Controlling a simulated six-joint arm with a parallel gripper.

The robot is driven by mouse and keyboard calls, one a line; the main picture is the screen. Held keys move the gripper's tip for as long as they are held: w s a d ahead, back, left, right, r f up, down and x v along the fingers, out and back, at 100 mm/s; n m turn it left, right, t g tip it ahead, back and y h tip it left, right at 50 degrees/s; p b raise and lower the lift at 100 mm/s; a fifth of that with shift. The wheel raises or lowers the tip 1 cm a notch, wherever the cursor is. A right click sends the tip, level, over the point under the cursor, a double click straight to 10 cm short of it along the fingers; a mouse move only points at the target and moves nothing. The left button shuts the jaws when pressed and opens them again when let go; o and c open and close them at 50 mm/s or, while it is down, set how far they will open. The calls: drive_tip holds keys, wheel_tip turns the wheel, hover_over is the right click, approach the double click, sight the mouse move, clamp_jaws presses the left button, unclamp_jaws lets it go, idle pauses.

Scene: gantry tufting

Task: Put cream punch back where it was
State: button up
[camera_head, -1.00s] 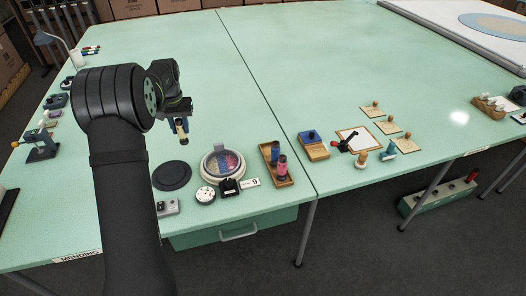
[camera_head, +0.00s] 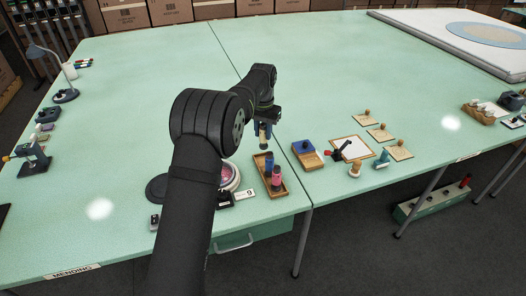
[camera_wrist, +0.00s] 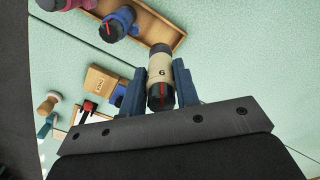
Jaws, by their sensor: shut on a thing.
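My gripper (camera_wrist: 160,88) is shut on the cream punch (camera_wrist: 159,68), a cream cylinder with dark ends, a red mark and a "6" on its side. In the head view the cream punch (camera_head: 264,143) hangs below my gripper (camera_head: 264,128), above the table near the far end of the wooden tray (camera_head: 286,188). The tray holds a blue punch (camera_head: 269,162) and a pink punch (camera_head: 276,178). In the wrist view the tray (camera_wrist: 160,30) shows with the blue punch (camera_wrist: 118,24) in it and an empty stretch at its end nearest the cream punch.
Right of the tray are a wooden box with a blue item (camera_head: 307,155), a framed white sheet (camera_head: 353,149) and several stamps on cards. A round dish (camera_head: 232,177) lies left of the tray, partly behind my arm. The table's far area is clear.

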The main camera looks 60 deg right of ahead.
sight(263, 145)
wheel_tip(263, 145, down, 7)
drive_tip(key=shift+r, duration=0.1)
drive_tip(key=shift+f, duration=0.2)
drive_tip(key=o, duration=0.9)
wheel_tip(263, 145, up, 12)
drive_tip(key=shift+r, duration=0.15)
wheel_tip(263, 145, down, 12)
drive_tip(key=shift+r, duration=2.25)
